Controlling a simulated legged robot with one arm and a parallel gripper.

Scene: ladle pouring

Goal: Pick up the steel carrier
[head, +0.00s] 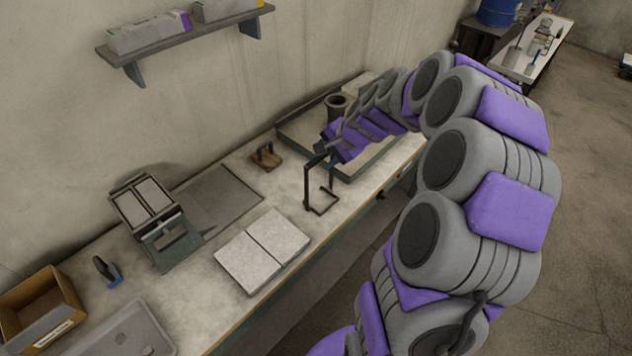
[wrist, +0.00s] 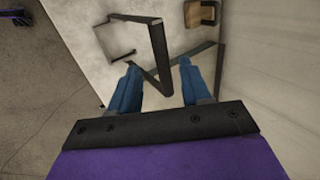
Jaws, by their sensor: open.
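The steel carrier (head: 307,187) is a thin, dark, open frame standing upright on the worktop in the middle of the head view. In the wrist view its dark flat bars (wrist: 157,50) run toward the space between my fingers. My gripper (head: 331,166) is open at the carrier's top right side in the head view. In the wrist view the two blue fingers of my gripper (wrist: 158,66) are apart, with a corner of the frame appearing between them. I cannot tell whether either finger touches it. My arm hides part of the area behind the carrier.
A grey tray (head: 372,166) with a dark cylinder (head: 338,103) lies behind my gripper. A wooden-based block (head: 266,157) is left of the carrier. Two pale slabs (head: 262,250) lie nearer. The worktop's front edge runs close by the carrier. A wall shelf (head: 185,38) is above.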

